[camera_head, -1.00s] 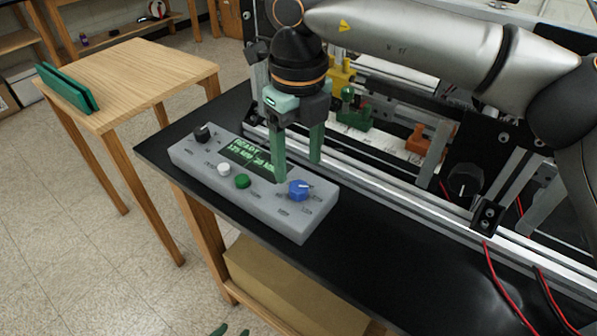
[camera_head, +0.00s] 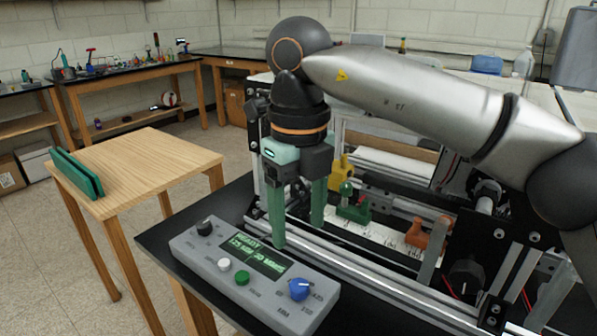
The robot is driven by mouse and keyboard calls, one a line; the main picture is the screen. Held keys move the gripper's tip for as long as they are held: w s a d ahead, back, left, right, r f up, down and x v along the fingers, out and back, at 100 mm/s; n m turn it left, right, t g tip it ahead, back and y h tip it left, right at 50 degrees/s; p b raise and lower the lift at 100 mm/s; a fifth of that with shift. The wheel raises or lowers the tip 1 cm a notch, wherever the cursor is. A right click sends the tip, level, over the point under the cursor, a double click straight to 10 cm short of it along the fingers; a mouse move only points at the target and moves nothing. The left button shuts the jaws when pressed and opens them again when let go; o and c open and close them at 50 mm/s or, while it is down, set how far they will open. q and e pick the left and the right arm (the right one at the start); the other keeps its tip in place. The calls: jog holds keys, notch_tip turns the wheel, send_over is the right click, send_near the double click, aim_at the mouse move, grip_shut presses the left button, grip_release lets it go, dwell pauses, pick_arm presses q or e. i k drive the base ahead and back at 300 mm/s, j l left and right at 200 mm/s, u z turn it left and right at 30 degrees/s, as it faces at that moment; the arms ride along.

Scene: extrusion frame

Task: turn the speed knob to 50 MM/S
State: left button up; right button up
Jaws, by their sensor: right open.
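The grey control box (camera_head: 207,267) lies on the black bench top. Its blue knob (camera_head: 300,289) is at the right end, with a pale pointer mark; I cannot read which label it points at. The display (camera_head: 255,255) shows READY in green, with a small second line that seems to end in 50 MM/S. My right gripper (camera_head: 297,233) is open and empty, fingers down, above and behind the box's far edge. It is apart from the knob. My left gripper is out of view.
The box also has a black knob (camera_head: 206,227), a white button (camera_head: 224,264) and a green button (camera_head: 242,278). An extrusion frame (camera_head: 400,286) with yellow, green and orange parts stands close behind. A wooden table (camera_head: 140,166) stands at the left.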

aim_at(204, 226)
jog(key=k, duration=0.95)
